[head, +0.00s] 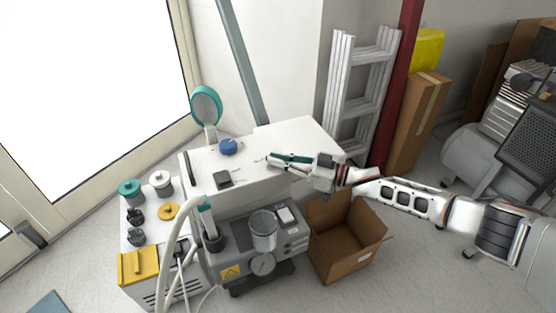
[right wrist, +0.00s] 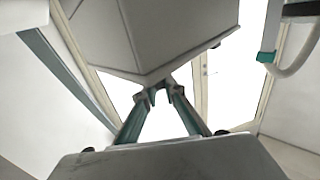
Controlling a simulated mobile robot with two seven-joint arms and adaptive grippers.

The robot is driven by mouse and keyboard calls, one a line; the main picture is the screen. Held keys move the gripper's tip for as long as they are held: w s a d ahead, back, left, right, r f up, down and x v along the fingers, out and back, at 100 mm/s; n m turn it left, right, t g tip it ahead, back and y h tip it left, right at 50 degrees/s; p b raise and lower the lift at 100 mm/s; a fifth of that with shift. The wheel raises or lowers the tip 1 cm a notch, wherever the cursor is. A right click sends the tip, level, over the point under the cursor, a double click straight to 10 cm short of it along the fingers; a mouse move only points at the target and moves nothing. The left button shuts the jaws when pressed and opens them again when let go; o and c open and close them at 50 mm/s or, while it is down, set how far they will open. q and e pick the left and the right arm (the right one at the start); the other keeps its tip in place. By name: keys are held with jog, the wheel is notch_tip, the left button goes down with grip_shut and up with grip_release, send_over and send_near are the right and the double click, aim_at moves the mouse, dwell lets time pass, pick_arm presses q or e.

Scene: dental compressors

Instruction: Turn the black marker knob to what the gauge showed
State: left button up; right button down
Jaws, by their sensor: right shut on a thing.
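My right gripper (head: 268,161) reaches in from the right over the white top surface, its teal fingers pointing left. In the right wrist view its fingers (right wrist: 160,97) come close together at dark tips by the lower edge of a large pale box-like body (right wrist: 150,40). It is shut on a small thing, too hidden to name. I cannot make out which part is the black marker knob. My left gripper is not in view.
The white top (head: 300,137) carries a blue round object (head: 229,147) and a dark small box (head: 223,180). An open cardboard box (head: 345,250) stands on the floor to the right. A ladder (head: 360,85) and red post (head: 398,90) stand behind.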

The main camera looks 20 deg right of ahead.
jog(key=c, duration=2.1)
grip_release()
jog(key=shift+c, duration=0.2)
jog(key=shift+d, duration=0.1)
jog(key=v, duration=1.2)
